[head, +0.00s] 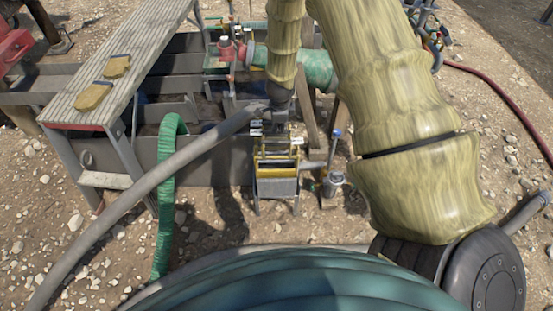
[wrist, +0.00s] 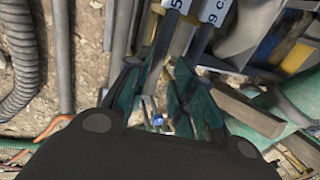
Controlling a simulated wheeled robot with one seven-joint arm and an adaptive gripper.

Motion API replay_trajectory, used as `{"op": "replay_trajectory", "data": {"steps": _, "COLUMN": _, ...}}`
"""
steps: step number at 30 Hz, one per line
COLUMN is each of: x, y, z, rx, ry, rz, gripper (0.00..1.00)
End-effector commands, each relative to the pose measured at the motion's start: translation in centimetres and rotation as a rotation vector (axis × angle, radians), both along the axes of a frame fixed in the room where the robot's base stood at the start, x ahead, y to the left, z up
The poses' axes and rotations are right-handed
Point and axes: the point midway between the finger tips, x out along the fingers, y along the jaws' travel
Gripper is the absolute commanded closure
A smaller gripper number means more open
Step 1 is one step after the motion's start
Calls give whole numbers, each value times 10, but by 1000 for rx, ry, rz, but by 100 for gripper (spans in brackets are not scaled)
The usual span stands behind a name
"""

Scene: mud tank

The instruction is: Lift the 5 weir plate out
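In the wrist view a plate with a white tag marked 5 (wrist: 179,5), the 5 weir plate, shows at the top edge. Its narrow dark grey edge or stem runs down toward my gripper (wrist: 158,80). My gripper's two teal fingers stand apart, one on each side of this strip; I see no contact. A second plate tagged 9 (wrist: 215,11) is just to the right. In the head view my gripper (head: 277,120) points down over a yellow-framed rack (head: 276,187) with plates in it. The fingertips and the 5 tag cannot be made out there.
A mud tank (head: 205,172) with several compartments lies behind and left. A walkway plank (head: 130,60) carries two tan gloves (head: 95,95). A thick grey hose (head: 150,180) and a green hose (head: 166,190) run left of the rack. A metal canister (head: 333,183) stands right of it.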

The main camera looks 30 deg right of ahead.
Motion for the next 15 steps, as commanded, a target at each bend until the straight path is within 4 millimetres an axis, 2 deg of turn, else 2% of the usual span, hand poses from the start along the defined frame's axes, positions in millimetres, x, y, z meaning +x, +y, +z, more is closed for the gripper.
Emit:
{"op": "replay_trajectory", "data": {"steps": 12, "x": 7, "y": -3, "z": -45, "rx": 0, "ry": 1, "rz": 0, "gripper": 75}}
{"op": "replay_trajectory", "data": {"steps": 15, "x": 9, "y": -4, "z": -50, "rx": -1, "ry": 1, "rz": 1, "gripper": 75}}
